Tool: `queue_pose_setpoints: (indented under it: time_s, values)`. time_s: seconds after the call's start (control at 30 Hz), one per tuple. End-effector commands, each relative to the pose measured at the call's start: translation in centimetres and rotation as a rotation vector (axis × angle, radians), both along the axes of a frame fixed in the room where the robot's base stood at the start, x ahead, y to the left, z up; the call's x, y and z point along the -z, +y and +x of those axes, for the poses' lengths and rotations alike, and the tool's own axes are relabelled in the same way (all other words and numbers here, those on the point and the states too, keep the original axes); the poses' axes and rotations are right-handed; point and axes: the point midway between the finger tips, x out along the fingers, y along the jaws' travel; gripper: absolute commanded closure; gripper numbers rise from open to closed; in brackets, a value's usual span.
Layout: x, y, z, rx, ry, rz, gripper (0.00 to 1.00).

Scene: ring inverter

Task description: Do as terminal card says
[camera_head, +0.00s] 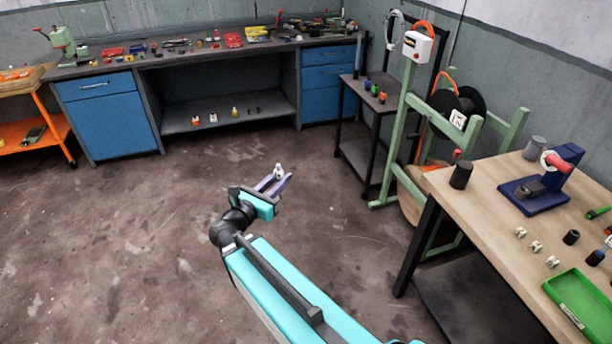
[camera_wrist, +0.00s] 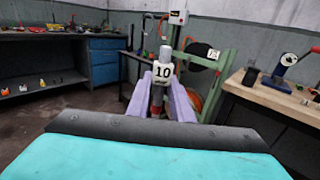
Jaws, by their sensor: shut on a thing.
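My gripper (camera_head: 275,179) has two pale purple fingers. They are shut on a small white piece (camera_head: 279,169), held in the air over the open floor. In the wrist view the held piece (camera_wrist: 163,75) carries a black "10" on a white face and has a grey rounded top. A dark and reddish part shows below it between the fingers. A black reel (camera_head: 470,104) on a green stand bears a white card (camera_head: 457,119) with small marks that I cannot read surely. A blue press (camera_head: 545,190) with a red and white part stands on the wooden bench at right.
The wooden bench (camera_head: 478,205) also holds small silver pieces (camera_head: 536,246), a black cup (camera_head: 461,174) and a green tray (camera_head: 583,306). A dark side table (camera_head: 376,106) holds small coloured pieces. A long workbench (camera_head: 137,68) lines the back. The floor around my gripper is clear.

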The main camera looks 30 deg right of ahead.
Motion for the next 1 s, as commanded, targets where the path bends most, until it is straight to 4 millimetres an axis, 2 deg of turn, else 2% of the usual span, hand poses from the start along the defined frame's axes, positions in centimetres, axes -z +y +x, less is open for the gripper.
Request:
queue_pose_setpoints:
  time_s: [0.03, 0.2, 0.4, 0.6, 1.0]
  values:
    - [0.3, 1.7, 0.2, -0.021, -0.001, 0.001, 1.0]
    - [0.7, 6.4, 0.3, -0.073, -0.002, 0.001, 1.0]
    - [1.0, 10.3, 0.1, -0.116, -0.001, 0.001, 1.0]
    - [1.0, 11.5, 0.0, -0.129, -0.001, 0.001, 1.0]
    - [0.9, 11.5, 0.0, -0.129, -0.001, 0.001, 1.0]
